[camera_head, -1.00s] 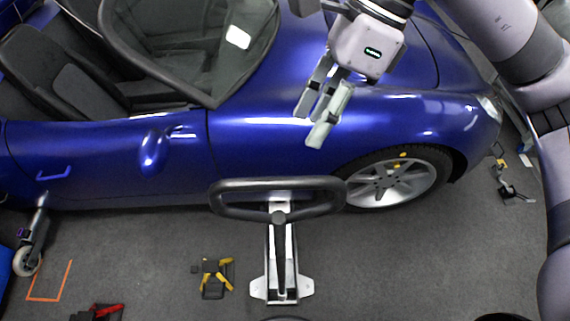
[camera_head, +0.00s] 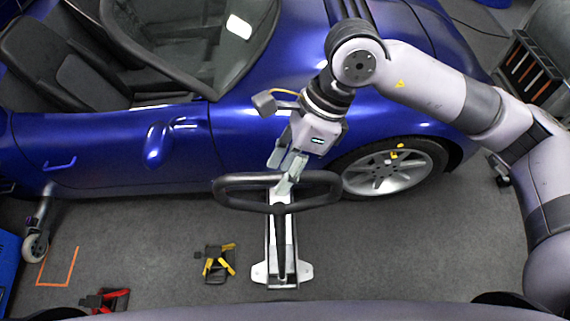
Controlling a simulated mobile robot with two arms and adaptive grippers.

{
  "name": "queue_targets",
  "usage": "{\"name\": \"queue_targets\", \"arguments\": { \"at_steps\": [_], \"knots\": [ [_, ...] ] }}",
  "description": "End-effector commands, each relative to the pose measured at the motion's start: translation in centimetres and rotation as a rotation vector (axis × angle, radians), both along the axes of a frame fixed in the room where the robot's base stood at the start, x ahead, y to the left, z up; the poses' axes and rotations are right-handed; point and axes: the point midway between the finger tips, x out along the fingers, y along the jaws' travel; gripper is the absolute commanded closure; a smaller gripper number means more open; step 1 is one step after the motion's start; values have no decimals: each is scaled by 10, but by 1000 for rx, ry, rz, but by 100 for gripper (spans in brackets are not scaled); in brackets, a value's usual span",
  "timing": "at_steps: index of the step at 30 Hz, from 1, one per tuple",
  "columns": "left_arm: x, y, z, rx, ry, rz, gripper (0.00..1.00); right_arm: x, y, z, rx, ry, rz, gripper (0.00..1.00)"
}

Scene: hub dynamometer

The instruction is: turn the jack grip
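The jack grip (camera_head: 240,202) is a black rounded loop on top of a jack with a pale upright and base plate (camera_head: 301,270), standing on the floor beside the blue car. My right gripper (camera_head: 281,177) reaches down from the upper right to the far bar of the loop, near its middle. Its fingers look apart; the paler one overlaps the bar. Whether the fingers touch the bar cannot be told. My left gripper is out of view.
The blue car (camera_head: 105,155) with its front wheel (camera_head: 382,172) stands just behind the jack. A black and yellow item (camera_head: 218,264) lies on the floor left of the jack, and a black and red one (camera_head: 106,299) further left. Floor right of the jack is clear.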

Motion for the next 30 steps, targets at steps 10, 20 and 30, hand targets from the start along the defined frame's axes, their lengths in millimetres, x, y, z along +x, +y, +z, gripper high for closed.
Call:
{"name": "queue_targets", "arguments": {
  "at_steps": [10, 20, 30],
  "knots": [
    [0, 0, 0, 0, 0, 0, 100, 0, 0, 0, 0, 0, -1, 84],
    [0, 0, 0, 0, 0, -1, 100, 0, 0, 1, 0, -1, -1, 100],
    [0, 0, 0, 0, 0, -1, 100, 1, 0, 1, 0, -1, -1, 100]
  ]
}}
